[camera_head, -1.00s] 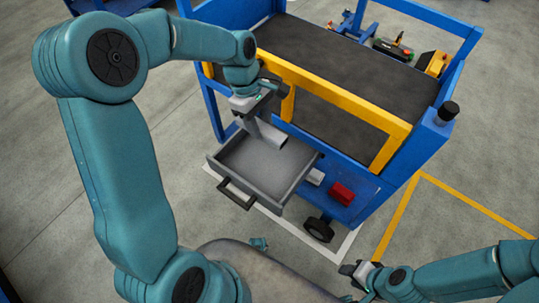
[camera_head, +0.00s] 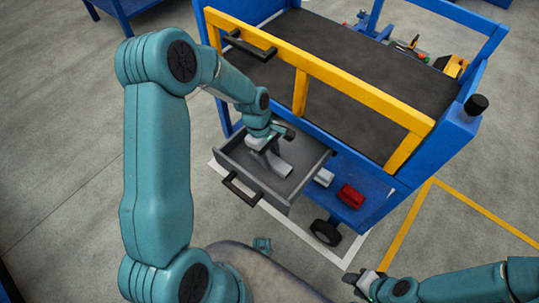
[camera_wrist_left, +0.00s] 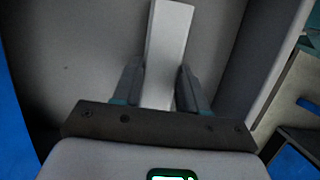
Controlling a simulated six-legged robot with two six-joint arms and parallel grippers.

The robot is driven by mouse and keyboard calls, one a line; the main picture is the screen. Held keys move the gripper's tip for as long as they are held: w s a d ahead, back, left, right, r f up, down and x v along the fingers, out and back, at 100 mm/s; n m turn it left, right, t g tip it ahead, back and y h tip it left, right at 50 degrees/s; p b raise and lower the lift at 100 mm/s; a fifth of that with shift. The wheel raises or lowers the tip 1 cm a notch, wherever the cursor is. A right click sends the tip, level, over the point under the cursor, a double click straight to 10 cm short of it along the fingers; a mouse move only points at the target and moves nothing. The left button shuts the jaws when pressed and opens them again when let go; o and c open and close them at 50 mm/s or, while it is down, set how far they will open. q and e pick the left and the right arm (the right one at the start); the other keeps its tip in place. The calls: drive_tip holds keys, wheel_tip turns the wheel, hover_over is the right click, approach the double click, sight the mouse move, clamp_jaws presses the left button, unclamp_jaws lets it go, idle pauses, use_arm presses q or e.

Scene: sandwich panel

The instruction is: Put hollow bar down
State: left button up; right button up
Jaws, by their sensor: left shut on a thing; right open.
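The hollow bar (camera_head: 283,170) is light grey and lies low inside the open grey drawer (camera_head: 232,168) of the blue cart. My left gripper (camera_head: 266,150) reaches down into the drawer and is shut on the bar. In the left wrist view, the bar (camera_wrist_left: 169,45) sits between the two fingers of the left gripper (camera_wrist_left: 160,82), with the drawer's grey floor around it. I cannot tell whether the bar touches the floor. My right gripper (camera_head: 361,280) is open and empty at the lower right, away from the cart.
The blue cart (camera_head: 452,130) has a yellow rail (camera_head: 340,82) and a black handle (camera_head: 250,45) above the drawer. A red block (camera_head: 350,195) and a white block (camera_head: 324,178) lie on its lower shelf. The drawer handle (camera_head: 240,190) sticks out in front.

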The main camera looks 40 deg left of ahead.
use_arm(q)
drive_tip(key=shift+r, duration=0.15)
drive_tip(key=o, duration=1.2)
drive_tip(key=shift+f, duration=0.2)
drive_tip(key=shift+o, duration=0.2)
drive_tip(key=shift+r, duration=0.1)
drive_tip(key=shift+r, duration=0.35)
drive_tip(key=p+v, duration=0.3)
drive_tip(key=v, duration=0.8)
drive_tip(key=shift+r, duration=0.25)
